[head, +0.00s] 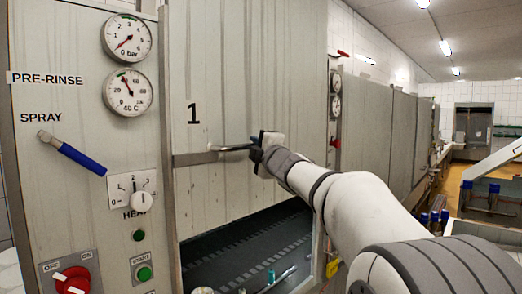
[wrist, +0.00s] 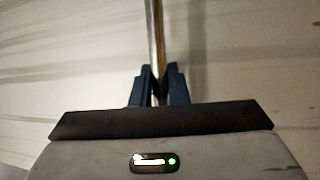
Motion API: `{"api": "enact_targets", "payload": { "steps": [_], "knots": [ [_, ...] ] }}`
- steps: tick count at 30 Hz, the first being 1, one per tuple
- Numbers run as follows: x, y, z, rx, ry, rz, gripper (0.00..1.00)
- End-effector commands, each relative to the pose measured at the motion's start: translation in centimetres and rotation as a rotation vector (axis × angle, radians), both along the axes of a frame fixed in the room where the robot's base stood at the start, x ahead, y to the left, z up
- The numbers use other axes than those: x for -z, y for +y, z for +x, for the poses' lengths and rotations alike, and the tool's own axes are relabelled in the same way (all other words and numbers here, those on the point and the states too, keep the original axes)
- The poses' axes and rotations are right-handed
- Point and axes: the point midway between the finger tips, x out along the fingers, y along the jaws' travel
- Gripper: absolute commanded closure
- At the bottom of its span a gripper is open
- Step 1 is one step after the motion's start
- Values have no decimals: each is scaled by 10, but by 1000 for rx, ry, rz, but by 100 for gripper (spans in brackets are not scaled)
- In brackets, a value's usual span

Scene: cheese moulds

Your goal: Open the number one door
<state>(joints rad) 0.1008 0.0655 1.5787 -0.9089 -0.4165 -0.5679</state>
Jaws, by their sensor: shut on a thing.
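The number one door (head: 240,90) is a tall grey-white panel marked "1" in the head view. It is partly raised, with a dark opening under its lower edge. A metal bar handle (head: 234,148) runs across the door's lower part. My gripper (head: 258,153) is at the right part of this handle. In the wrist view the bar (wrist: 157,40) runs down between the two blue fingers of my gripper (wrist: 158,88), which are shut on it. The door's pale surface (wrist: 80,50) fills the background there. The exact finger contact is hidden in the head view.
Left of the door is a control panel with gauges (head: 127,92), a blue spray lever (head: 72,153) and a red switch (head: 71,281). Below the door is a dark chamber interior (head: 240,245) with small items. More cabinets (head: 365,120) line the right.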

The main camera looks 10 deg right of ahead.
Motion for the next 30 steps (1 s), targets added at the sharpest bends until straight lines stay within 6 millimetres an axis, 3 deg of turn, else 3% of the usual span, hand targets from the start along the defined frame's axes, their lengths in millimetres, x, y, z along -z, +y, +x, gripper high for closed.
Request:
{"api": "enact_targets", "payload": {
  "steps": [1, 5, 19, 20, 21, 27, 30],
  "knots": [
    [-14, 3, -1, -7, -7, -1, 100],
    [-21, 3, -1, -7, -6, 0, 100],
    [-23, 2, -1, -7, -5, 0, 100],
    [-23, 2, -1, -7, -5, 0, 85],
    [-23, 2, -1, -6, -5, 0, 82],
    [-22, 1, 0, -3, -2, 0, 65],
    [-21, 1, 0, -2, -1, 0, 64]
  ]
}}
